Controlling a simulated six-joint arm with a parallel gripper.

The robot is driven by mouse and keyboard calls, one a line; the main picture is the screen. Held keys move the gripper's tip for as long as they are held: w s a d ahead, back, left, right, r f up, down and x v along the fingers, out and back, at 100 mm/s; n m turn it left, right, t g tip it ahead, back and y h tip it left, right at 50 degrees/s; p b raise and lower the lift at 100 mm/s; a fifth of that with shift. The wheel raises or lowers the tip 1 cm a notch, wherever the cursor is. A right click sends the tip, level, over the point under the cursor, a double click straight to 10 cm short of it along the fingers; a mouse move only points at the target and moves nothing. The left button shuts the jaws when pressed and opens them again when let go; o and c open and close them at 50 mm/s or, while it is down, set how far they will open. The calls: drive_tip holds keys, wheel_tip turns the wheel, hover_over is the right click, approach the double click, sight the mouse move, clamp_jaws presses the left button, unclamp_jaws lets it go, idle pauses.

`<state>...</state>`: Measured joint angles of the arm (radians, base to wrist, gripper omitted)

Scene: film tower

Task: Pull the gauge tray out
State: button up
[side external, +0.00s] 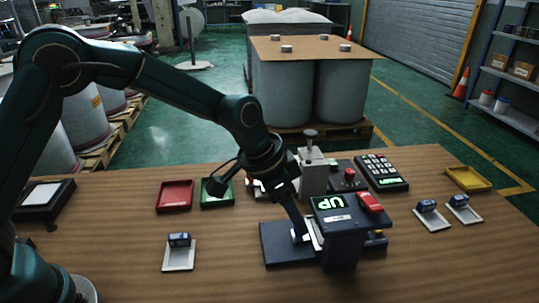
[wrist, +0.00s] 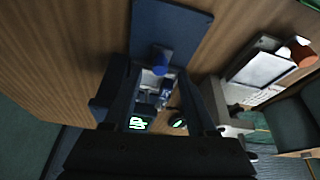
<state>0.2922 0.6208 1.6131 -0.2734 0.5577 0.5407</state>
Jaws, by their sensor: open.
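The dark blue gauge (side external: 342,245) stands on the table with a lit green "UP" display (side external: 328,202) and a red part on top. Its flat base plate (side external: 280,246) reaches out to the left. The light gauge tray (side external: 315,232) is at the gauge's opening, partly hidden by my gripper. In the wrist view the tray (wrist: 149,80) carries a small dark blue block (wrist: 165,92), and a blue knob (wrist: 160,56) is at its plate-side end. My gripper (side external: 300,234) is open, low over the plate, its fingers around the knob area; contact cannot be told.
Small metal trays with blue blocks stand at the front left (side external: 179,256) and right (side external: 432,217). Red (side external: 174,196), green (side external: 216,194) and yellow (side external: 467,179) trays lie farther back. A grey press-like device (side external: 313,176) and a keypad (side external: 382,172) stand behind the gauge. The front right table is clear.

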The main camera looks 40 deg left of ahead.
drive_tip(key=shift+x, duration=1.25)
clamp_jaws()
idle(0.5)
